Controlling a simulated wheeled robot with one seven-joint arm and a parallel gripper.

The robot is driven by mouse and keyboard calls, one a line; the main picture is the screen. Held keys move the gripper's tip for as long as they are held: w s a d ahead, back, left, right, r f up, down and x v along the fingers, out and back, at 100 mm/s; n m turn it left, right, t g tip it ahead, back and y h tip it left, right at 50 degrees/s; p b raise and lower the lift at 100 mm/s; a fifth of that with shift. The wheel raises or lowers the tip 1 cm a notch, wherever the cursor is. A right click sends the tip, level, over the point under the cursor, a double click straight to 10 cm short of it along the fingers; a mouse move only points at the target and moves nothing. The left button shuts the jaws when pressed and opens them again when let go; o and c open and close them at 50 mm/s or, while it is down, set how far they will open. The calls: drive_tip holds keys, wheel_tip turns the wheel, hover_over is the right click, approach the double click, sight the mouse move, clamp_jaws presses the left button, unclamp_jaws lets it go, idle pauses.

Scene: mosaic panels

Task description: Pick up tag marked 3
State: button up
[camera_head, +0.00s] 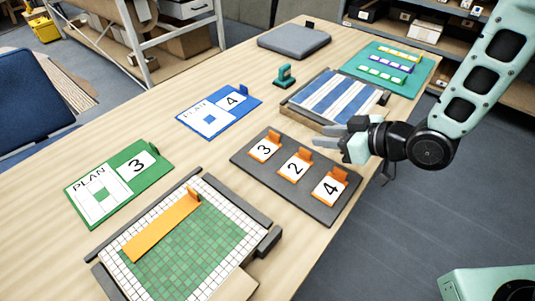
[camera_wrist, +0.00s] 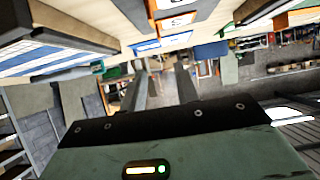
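The tag marked 3 (camera_head: 264,150) is an orange tag with a white face and an upright tab. It lies at the far left end of a dark tray (camera_head: 322,207), beside the tag marked 2 (camera_head: 295,167) and the tag marked 4 (camera_head: 329,188). My gripper (camera_head: 318,136) is open and empty, to the right of the tag marked 3 and apart from it, near the tray's far edge. In the wrist view its two fingers (camera_wrist: 161,88) stand apart with nothing between them. Orange-edged tags (camera_wrist: 178,22) show at that view's top edge, their numbers unclear.
A green plan card (camera_head: 118,183) with a 3 and a blue plan card (camera_head: 219,112) with a 4 lie left of the tray. A tiled panel (camera_head: 235,213) with an orange strip lies in front. A blue-striped panel (camera_head: 335,97) stands behind my gripper.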

sight(267, 147)
drive_tip(key=b, duration=0.1)
drive_tip(key=f+b, duration=0.1)
drive_tip(key=shift+w+a+b, duration=0.1)
drive_tip(key=shift+a+b, duration=0.15)
drive_tip(key=shift+b, duration=0.05)
drive_tip(key=p+x, duration=0.1)
drive_tip(key=x, duration=0.8)
drive_tip(key=p+x, duration=0.1)
drive_tip(key=x, duration=0.4)
drive_tip(key=shift+w+a+r+p, duration=0.15)
drive_tip(key=shift+w+a+p, duration=0.15)
drive_tip(key=shift+a+p, duration=0.05)
clamp_jaws()
